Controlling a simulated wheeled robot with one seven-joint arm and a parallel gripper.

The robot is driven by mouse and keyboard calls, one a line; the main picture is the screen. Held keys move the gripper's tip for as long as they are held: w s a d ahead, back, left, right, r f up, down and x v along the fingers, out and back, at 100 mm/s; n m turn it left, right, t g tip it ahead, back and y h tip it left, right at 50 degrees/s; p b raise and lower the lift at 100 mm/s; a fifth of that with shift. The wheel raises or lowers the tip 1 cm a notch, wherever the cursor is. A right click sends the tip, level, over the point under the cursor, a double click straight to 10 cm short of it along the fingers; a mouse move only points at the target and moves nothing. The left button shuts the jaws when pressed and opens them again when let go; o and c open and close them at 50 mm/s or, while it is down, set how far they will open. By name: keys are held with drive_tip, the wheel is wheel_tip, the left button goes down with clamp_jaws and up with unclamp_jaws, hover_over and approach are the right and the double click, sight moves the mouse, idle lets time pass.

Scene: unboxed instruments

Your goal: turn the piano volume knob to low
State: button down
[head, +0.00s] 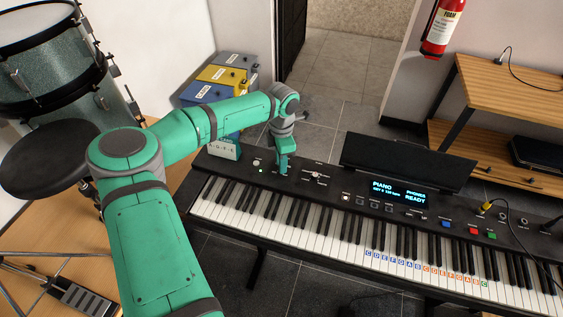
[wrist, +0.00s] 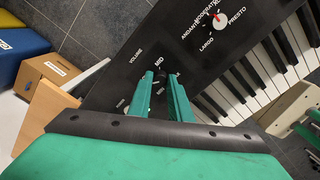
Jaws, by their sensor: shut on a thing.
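The digital piano (head: 352,219) spans the right half of the head view. My gripper (head: 283,171) points down at the left part of its control panel. In the wrist view, my gripper (wrist: 161,80) has its two green fingers on either side of the volume knob, shut on it. The knob is mostly hidden between the fingers, so I cannot tell its pointer's direction. The printed words VOLUME and MID show beside and above it. The LOW mark cannot be made out.
A tempo knob (wrist: 220,20) with a white face and red pointer is on the panel nearby. The piano's lit display (head: 399,194) and music stand (head: 408,163) are further right. A drum (head: 52,70) and black stool (head: 45,155) stand left. Coloured boxes (head: 222,76) are behind.

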drive_tip(key=shift+m, duration=1)
drive_tip(key=c, duration=1.6)
unclamp_jaws()
wheel_tip(320, 180, up, 11)
drive_tip(key=shift+f, duration=0.1)
